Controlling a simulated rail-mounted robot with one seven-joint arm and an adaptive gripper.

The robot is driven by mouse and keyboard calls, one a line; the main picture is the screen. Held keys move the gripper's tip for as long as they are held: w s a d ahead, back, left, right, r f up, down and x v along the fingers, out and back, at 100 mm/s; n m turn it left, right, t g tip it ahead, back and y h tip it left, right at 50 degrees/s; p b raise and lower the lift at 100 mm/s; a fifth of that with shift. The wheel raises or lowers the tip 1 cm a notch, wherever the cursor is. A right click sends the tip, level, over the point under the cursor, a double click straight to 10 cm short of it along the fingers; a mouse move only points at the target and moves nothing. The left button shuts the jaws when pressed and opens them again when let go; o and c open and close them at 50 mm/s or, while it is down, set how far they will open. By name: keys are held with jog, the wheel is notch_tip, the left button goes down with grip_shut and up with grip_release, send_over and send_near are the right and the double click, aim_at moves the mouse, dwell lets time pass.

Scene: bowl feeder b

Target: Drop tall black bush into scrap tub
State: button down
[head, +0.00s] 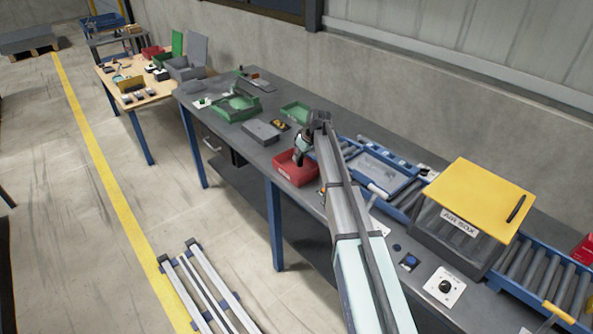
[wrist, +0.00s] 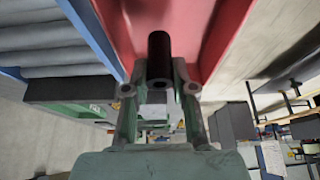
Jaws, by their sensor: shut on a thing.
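The tall black bush (wrist: 159,52) is a dark cylinder between my fingertips in the wrist view. My gripper (wrist: 160,88) is shut on it, and the bush sticks out past the fingertips. A red tub (wrist: 214,38) fills the area behind the bush in that view. My gripper (head: 299,158) is over the tub there. I cannot make out the bush in the head view, and the gripper's height above the tub is hard to judge.
A grey block (head: 262,132) and green trays (head: 236,106) lie left of and behind the tub. A blue-framed roller conveyor (head: 400,200) runs along the right. A yellow-lidded box (head: 478,200) stands farther right. The bench front edge is close to the tub.

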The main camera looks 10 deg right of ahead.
jog(key=c, duration=0.9)
grip_release()
jog(key=shift+o, duration=0.2)
jog(key=shift+r, duration=0.1)
jog(key=v, duration=1.2)
